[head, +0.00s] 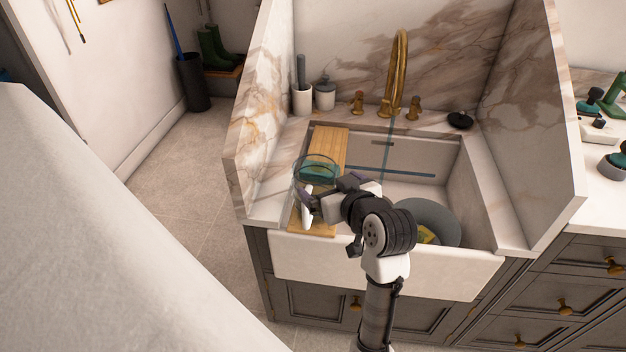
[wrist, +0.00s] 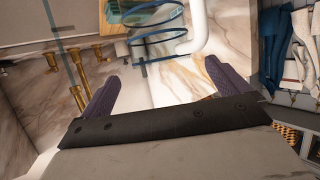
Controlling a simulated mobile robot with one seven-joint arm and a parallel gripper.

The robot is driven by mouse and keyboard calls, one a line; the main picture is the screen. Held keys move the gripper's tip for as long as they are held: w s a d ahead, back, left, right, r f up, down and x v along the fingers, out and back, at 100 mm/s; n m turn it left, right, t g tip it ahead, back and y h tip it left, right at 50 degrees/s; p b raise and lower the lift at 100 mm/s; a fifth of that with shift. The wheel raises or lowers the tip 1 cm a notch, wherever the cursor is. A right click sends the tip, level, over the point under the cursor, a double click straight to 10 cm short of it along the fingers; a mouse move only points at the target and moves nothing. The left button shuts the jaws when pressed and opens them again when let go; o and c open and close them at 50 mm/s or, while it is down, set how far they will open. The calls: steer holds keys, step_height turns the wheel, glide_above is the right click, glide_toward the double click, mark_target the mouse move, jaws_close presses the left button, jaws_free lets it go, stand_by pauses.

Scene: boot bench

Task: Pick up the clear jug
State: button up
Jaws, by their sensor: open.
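The clear jug (head: 316,168) stands on the wooden board at the left of the sink. It is see-through with dark blue rim lines and a white handle (head: 307,205). In the wrist view the jug (wrist: 158,32) is at the top, with its white handle (wrist: 195,35) curving down its right side. My gripper (head: 316,196) is at the jug's near side, close to the handle. In the wrist view the gripper (wrist: 163,76) has its two purple fingers wide apart with nothing between them. The handle's end is just beyond the gap; I cannot tell whether anything touches.
The wooden board (head: 330,142) spans the white sink (head: 420,155). A grey plate (head: 428,220) with a yellow item is in the basin. A brass tap (head: 398,75) and several containers stand behind. Marble side panels (head: 258,110) rise left and right.

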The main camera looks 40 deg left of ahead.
steer(key=p+x, duration=0.2)
steer(key=x, duration=0.5)
steer(key=shift+w+a+r, duration=0.2)
steer(key=shift+a, duration=0.05)
steer(key=c, duration=1.1)
steer(key=shift+r, duration=0.1)
